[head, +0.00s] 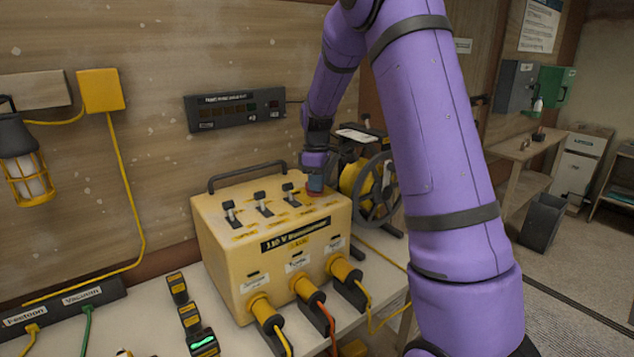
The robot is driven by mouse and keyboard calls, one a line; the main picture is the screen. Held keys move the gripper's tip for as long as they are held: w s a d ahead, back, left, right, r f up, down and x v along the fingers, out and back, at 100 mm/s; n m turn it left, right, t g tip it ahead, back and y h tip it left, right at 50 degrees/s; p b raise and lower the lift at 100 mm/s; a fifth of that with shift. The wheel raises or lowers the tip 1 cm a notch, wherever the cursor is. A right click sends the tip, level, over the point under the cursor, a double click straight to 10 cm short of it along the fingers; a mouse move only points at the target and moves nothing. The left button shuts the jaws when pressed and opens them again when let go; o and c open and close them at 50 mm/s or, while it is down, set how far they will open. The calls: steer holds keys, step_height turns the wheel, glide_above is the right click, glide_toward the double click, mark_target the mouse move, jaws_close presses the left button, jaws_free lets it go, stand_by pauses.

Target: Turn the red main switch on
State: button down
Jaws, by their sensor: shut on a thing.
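A yellow 110 V transformer box (222,245) stands on the bench, with a black carry handle and three black toggle switches (263,202) on its top. My gripper (315,186) points down at the right end of the box top, beside the toggles. It is shut on the red main switch (315,194), of which only a little red shows under the fingers. The fingers and arm hide most of the switch, and I cannot tell which way it is set.
Three yellow plugs with cables fill the box front. A cable reel (378,190) stands close behind my gripper. A dark panel (235,109) and a caged lamp (25,165) hang on the wall. Black devices (190,318), one lit green, lie on the bench left of the box.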

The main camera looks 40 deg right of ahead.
steer(key=m, duration=0.4)
steer(key=shift+a, duration=0.15)
steer(key=m, duration=0.4)
steer(key=shift+a+m, duration=0.1)
steer(key=shift+m, duration=0.3)
steer(key=m, duration=0.4)
steer(key=shift+a, duration=0.1)
steer(key=shift+m, duration=1.8)
steer(key=c, duration=1.1)
jaws_free()
step_height(320, 180, up, 11)
steer(key=shift+a+f, duration=0.1)
